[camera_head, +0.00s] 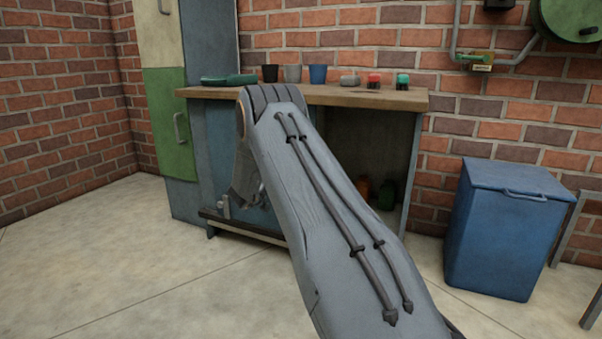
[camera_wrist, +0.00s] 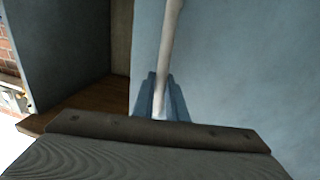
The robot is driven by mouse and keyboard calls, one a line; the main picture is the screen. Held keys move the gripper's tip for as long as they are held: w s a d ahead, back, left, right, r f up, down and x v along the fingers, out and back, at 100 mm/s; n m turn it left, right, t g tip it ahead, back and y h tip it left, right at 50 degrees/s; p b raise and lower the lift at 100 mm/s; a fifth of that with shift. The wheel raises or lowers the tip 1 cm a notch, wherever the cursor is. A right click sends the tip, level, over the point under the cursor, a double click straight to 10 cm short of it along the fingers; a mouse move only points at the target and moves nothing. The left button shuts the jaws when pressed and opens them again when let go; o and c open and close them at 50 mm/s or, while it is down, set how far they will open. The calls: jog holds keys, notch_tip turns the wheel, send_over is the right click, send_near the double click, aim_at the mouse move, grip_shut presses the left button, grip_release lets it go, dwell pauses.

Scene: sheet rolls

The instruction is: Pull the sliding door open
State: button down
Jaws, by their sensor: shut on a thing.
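The sliding door is a plain blue-grey panel filling the right of the wrist view (camera_wrist: 245,65). A pale upright bar handle (camera_wrist: 171,40) stands out from it. My gripper (camera_wrist: 160,98) is shut on the handle, with its blue-grey fingers on either side of the bar. Left of the door's edge a gap shows a brown wooden floor (camera_wrist: 100,98) and a blue-grey side wall (camera_wrist: 65,50). In the head view the door belongs to the low cabinet under the wooden worktop (camera_head: 330,95); my arm hides the handle and much of the door.
Several cups and a green tray (camera_head: 228,79) stand on the worktop. The cabinet's right side is open and dark, with small bottles (camera_head: 386,194) inside. A tall green-and-blue locker (camera_head: 170,120) stands left, a blue lidded bin (camera_head: 505,235) right. The floor at left is clear.

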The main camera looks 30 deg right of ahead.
jog(key=shift+w, duration=0.15)
jog(key=c, duration=1.8)
grip_release()
jog(key=shift+d, duration=0.2)
jog(key=shift+o, duration=0.2)
jog(key=p+v, duration=0.3)
jog(key=v, duration=0.5)
jog(key=shift+w+a, duration=0.1)
jog(key=shift+a, duration=0.05)
